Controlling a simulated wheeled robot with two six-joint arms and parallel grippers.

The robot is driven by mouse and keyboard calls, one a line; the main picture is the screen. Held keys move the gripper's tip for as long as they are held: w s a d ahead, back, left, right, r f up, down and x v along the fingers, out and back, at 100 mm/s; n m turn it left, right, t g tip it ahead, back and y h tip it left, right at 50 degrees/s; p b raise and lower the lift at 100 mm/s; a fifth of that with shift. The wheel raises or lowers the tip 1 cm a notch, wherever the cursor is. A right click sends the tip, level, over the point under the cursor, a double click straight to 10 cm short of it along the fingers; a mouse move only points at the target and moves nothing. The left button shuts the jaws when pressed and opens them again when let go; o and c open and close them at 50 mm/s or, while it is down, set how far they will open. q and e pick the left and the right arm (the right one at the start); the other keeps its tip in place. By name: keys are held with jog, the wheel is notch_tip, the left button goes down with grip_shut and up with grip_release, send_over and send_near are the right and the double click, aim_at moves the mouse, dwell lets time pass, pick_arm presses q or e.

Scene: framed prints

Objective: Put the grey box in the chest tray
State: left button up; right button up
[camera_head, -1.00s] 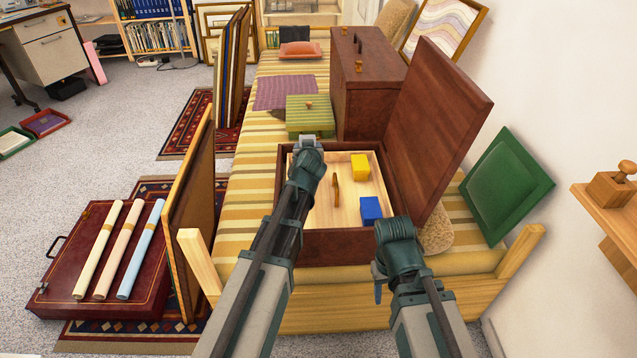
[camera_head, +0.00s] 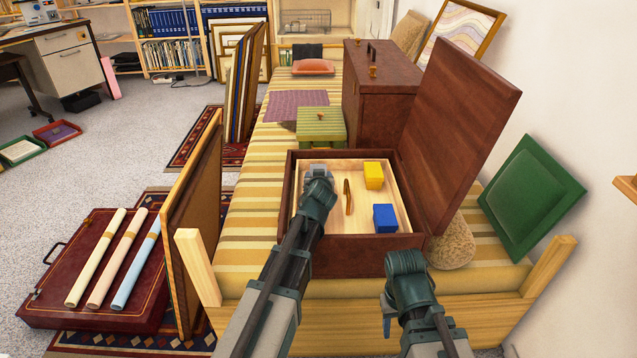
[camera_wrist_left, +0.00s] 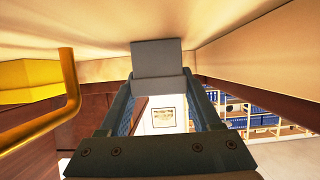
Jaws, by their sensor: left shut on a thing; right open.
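The open brown chest (camera_head: 360,242) stands on the striped bench with its lid up at the right. Its pale wooden tray (camera_head: 355,222) has a brass handle (camera_head: 347,198) in the middle, with a yellow block (camera_head: 373,175) and a blue block (camera_head: 385,217) at the right. My left gripper (camera_head: 318,172) is at the tray's back left, low inside it, shut on the grey box (camera_wrist_left: 157,58). In the left wrist view the box is between the fingers, close to the tray floor; I cannot tell whether it touches. My right gripper (camera_head: 387,325) is low in front of the chest, mostly hidden.
A green striped box (camera_head: 320,125) stands behind the chest, and a tall brown case (camera_head: 380,105) behind it at the right. The raised lid (camera_head: 460,130) walls off the right side. A framed panel (camera_head: 193,220) leans at the left. The tray's front left floor is partly hidden by my arm.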

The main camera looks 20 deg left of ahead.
pick_arm(q)
jog(key=shift+r, duration=0.1)
jog(key=o, duration=1)
jog(key=shift+f, duration=0.2)
jog(key=o, duration=0.5)
jog(key=shift+r, duration=0.1)
jog(key=shift+r, duration=0.2)
jog(key=p+v, duration=0.3)
jog(key=v, duration=0.4)
jog(key=shift+s, duration=0.3)
